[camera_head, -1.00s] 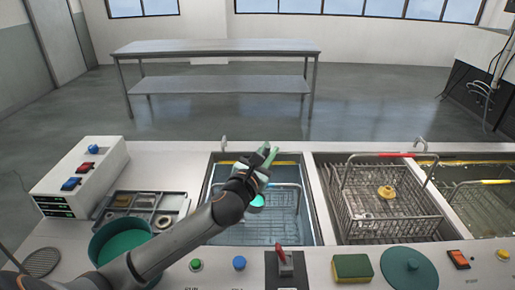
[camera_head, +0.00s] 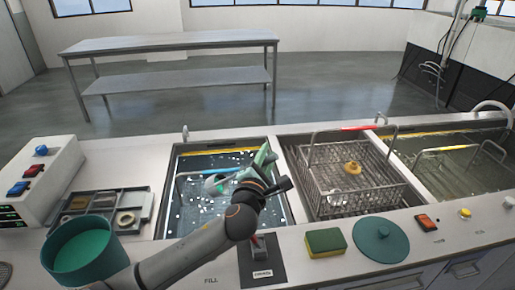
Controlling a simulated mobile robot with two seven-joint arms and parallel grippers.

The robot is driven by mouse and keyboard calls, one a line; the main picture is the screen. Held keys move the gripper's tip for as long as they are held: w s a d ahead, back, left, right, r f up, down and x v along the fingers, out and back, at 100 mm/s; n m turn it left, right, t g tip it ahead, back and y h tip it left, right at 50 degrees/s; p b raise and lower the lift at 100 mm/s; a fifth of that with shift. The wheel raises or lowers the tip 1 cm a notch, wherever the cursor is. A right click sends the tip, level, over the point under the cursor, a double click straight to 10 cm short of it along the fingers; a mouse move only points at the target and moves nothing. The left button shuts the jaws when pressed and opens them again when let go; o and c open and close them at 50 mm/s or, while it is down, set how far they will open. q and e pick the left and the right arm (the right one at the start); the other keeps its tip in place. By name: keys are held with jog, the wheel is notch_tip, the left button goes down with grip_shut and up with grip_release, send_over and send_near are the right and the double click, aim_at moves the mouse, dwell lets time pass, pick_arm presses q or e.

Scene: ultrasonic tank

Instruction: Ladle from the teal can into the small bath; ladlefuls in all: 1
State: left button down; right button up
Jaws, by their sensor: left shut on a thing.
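The teal can (camera_head: 87,262) stands open on the counter at the lower left; its inside looks teal and I cannot make out the contents. The small bath (camera_head: 174,215) is the sunken tank in the middle, with many white specks across its dark surface. My left gripper (camera_head: 260,168) is over the right part of this bath, shut on the ladle (camera_head: 217,184). The ladle's pale bowl hangs to the left of the jaws over the bath and looks tilted; the gripper hides part of the handle. My right gripper is out of view.
A wire basket (camera_head: 325,203) with a yellow piece sits in the tank to the right. A murky tank (camera_head: 455,170) lies further right. A parts tray (camera_head: 140,205), switch box (camera_head: 60,175), sponge (camera_head: 326,242), teal lid (camera_head: 381,241) and red switch (camera_head: 258,241) surround the tanks.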

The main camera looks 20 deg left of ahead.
pick_arm(q)
jog(key=d+f+m+p, duration=0.3)
jog(key=f+m, duration=0.6)
jog(key=f, duration=0.4)
jog(key=shift+w+d+m+p, duration=0.3)
jog(key=shift+w+d+p, duration=0.05)
jog(key=shift+d, duration=0.5)
jog(key=shift+f, duration=0.1)
